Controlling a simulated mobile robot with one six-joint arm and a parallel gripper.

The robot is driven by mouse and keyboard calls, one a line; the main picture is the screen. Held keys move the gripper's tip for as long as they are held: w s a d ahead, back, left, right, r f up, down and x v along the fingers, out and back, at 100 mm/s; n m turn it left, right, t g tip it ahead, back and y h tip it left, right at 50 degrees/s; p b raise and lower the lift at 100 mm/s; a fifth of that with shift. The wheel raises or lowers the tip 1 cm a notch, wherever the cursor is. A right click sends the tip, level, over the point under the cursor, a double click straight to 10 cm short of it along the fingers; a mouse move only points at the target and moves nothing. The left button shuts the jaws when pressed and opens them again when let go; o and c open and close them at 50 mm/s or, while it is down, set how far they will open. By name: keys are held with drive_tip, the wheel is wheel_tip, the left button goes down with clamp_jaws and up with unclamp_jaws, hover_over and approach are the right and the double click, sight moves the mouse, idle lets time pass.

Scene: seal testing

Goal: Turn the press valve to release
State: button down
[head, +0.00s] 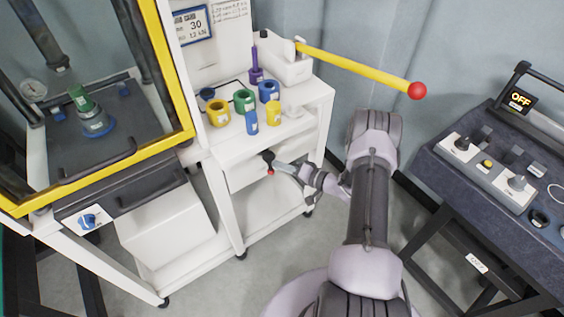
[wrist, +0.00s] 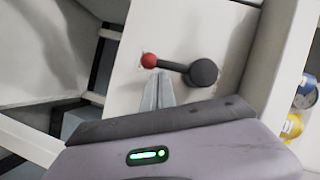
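The valve lever (wrist: 172,66) sits on a white panel in the wrist view. It has a round dark hub (wrist: 203,72) on the right and a red ball (wrist: 149,60) at its left end, and lies nearly level. In the head view the red ball (head: 268,156) shows at the front of the white bench, partly hidden by my gripper (head: 284,168). My gripper's fingers (wrist: 158,78) are together, tips just below the lever between ball and hub. Nothing shows held between them. I cannot tell whether they touch the lever.
Above, the bench (head: 225,143) carries coloured cylinders and a hand pump with a long yellow handle (head: 355,66). At left stands a yellow-framed press (head: 185,132) with a blue knob (head: 88,220). At right is a dark control table (head: 455,185) reading OFF. Floor is open between.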

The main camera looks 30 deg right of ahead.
drive_tip(key=shift+s+a+f, duration=0.1)
drive_tip(key=shift+a+f, duration=0.1)
drive_tip(key=shift+a, duration=0.1)
idle(0.5)
drive_tip(key=shift+s, duration=0.1)
